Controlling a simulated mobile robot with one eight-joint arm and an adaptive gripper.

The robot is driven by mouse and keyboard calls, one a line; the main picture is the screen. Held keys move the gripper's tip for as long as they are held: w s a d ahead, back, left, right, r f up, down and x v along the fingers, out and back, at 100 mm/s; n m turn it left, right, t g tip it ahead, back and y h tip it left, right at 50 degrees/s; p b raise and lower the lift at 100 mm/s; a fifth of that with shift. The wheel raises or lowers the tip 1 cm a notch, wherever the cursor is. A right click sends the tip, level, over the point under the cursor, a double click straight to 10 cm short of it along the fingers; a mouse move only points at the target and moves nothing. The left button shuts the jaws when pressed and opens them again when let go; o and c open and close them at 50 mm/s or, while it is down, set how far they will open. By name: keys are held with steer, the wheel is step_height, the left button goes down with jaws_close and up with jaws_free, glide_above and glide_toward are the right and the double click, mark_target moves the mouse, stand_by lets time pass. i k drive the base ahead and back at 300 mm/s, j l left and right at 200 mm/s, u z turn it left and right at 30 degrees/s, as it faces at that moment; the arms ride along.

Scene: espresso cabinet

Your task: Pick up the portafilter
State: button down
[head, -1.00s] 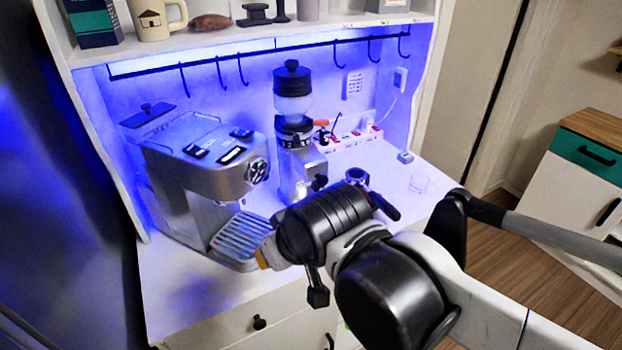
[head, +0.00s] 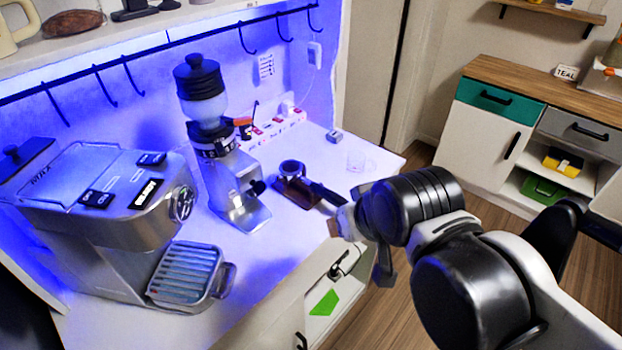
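The portafilter (head: 292,171) has a round metal basket and a black handle (head: 325,193). It rests on a small brown stand (head: 293,194) on the white counter, right of the grinder, with the handle pointing right toward the counter's front edge. My gripper (head: 340,221) is at the end of my black and white arm, close to the handle's end in the picture. Its fingers are mostly hidden or too small to tell open from shut. I cannot tell whether it touches the handle.
The espresso machine (head: 115,215) stands on the left, its drip tray (head: 186,273) in front. The grinder (head: 220,165) stands between it and the portafilter. A clear glass (head: 356,160) and a power strip (head: 277,128) are behind. A cabinet (head: 500,125) stands far right.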

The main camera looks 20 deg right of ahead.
mark_target(332, 197)
steer(key=k+z, duration=0.15)
steer(key=z, duration=0.25)
steer(key=k+z, duration=0.1)
steer(key=z, duration=0.35)
steer(key=k+z, duration=0.15)
steer(key=z, duration=0.25)
